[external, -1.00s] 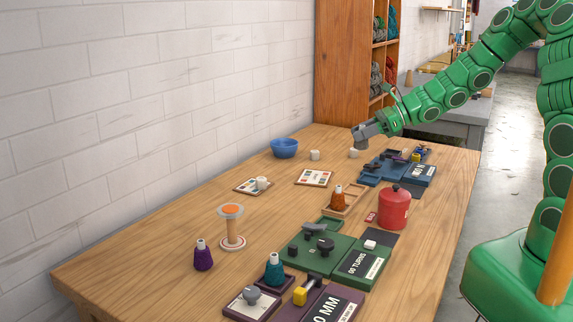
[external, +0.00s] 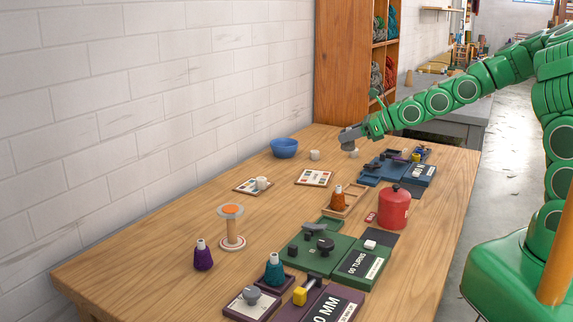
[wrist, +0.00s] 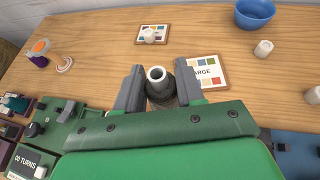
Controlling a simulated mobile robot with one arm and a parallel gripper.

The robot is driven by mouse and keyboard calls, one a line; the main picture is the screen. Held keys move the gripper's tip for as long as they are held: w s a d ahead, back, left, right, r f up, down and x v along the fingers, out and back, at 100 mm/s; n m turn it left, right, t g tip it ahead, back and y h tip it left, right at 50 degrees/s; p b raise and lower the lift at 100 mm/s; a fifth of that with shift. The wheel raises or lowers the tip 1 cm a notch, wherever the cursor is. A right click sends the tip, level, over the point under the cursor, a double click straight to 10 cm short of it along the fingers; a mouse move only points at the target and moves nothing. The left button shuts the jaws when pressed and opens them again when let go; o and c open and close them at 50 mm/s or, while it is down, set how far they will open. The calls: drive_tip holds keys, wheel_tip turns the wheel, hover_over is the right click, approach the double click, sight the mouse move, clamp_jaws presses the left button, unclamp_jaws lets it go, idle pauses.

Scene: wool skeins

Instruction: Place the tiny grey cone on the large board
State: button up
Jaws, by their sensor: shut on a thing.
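My gripper (wrist: 152,93) is shut on the grey cone (wrist: 162,92), whose pale hollow tube end points up at the wrist camera. In the external view my gripper (external: 350,135) holds the cone (external: 348,145) above the far part of the table. The large board (wrist: 208,70), a pale card with colour squares, a brown rim and letters reading "ARGE", lies flat on the table beyond and right of the cone in the wrist view. My right finger hides its near left part. It also shows in the external view (external: 314,178), left of and nearer than my gripper, with nothing on it.
A similar board (wrist: 140,40) bears a pale spool (wrist: 149,34). A blue bowl (wrist: 254,14) and two white spools (wrist: 263,48) (wrist: 314,95) stand nearby. A red canister (external: 393,210), an orange cone (external: 338,198) and green and blue devices stand along the right side.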

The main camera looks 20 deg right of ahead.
drive_tip(key=shift+w+a+f, duration=0.1)
drive_tip(key=w+a+f, duration=0.1)
drive_tip(key=w+f, duration=0.2)
drive_tip(key=w, duration=0.1)
drive_tip(key=w+a+f, duration=0.2)
drive_tip(key=w+f, duration=0.1)
drive_tip(key=w, duration=0.1)
drive_tip(key=w+a+f, duration=0.2)
drive_tip(key=w+f, duration=0.1)
drive_tip(key=w, duration=0.1)
drive_tip(key=shift+w+a+f, duration=0.25)
drive_tip(key=shift+f, duration=1.7)
drive_tip(key=o, duration=1)
drive_tip(key=shift+f, duration=0.1)
